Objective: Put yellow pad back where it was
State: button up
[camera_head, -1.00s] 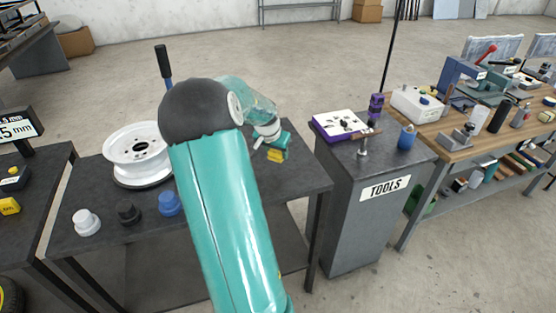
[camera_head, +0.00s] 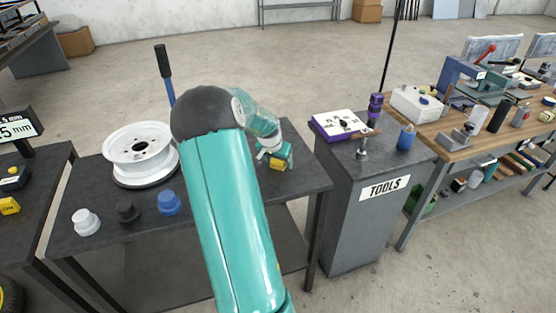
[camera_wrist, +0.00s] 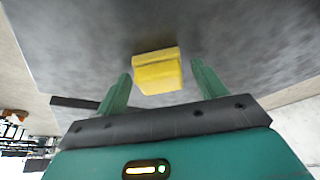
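The yellow pad (camera_wrist: 157,72) lies on the dark table top in the wrist view, between the lines of my two fingers with a gap on each side. My gripper (camera_wrist: 161,71) is open, its green fingers apart and not touching the pad in that view. In the head view my gripper (camera_head: 281,154) is low over the right part of the dark table (camera_head: 240,222). The pad (camera_head: 277,164) shows there only as a small yellow patch, partly hidden by the gripper.
A white wheel rim (camera_head: 139,148) stands on the table's left part, with white (camera_head: 86,221), black (camera_head: 128,212) and blue (camera_head: 169,203) knobs along the front. A grey tool cabinet (camera_head: 360,220) stands right of the table. My arm hides the table's middle.

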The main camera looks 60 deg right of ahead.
jog(key=v, duration=1.2)
jog(key=shift+r, duration=0.2)
jog(key=shift+a, duration=0.1)
jog(key=w+a+r+n+t+y, duration=0.1)
jog(key=w+a+r+n, duration=0.2)
jog(key=a, duration=0.6)
jog(key=w+a+r+n+t+y, duration=0.1)
jog(key=w+a+r+n+t, duration=0.15)
jog(key=a, duration=0.75)
jog(key=w+a+r+n+t+y, duration=0.1)
jog(key=w+a+r+n, duration=0.25)
jog(key=a, duration=0.55)
jog(key=s+a+r+n, duration=0.1)
jog(key=s+a+n, duration=0.3)
jog(key=a, duration=0.8)
jog(key=s+a+r+n+t+y, duration=0.1)
jog(key=s+a+n, duration=0.4)
jog(key=a, duration=0.8)
jog(key=shift+s, duration=0.35)
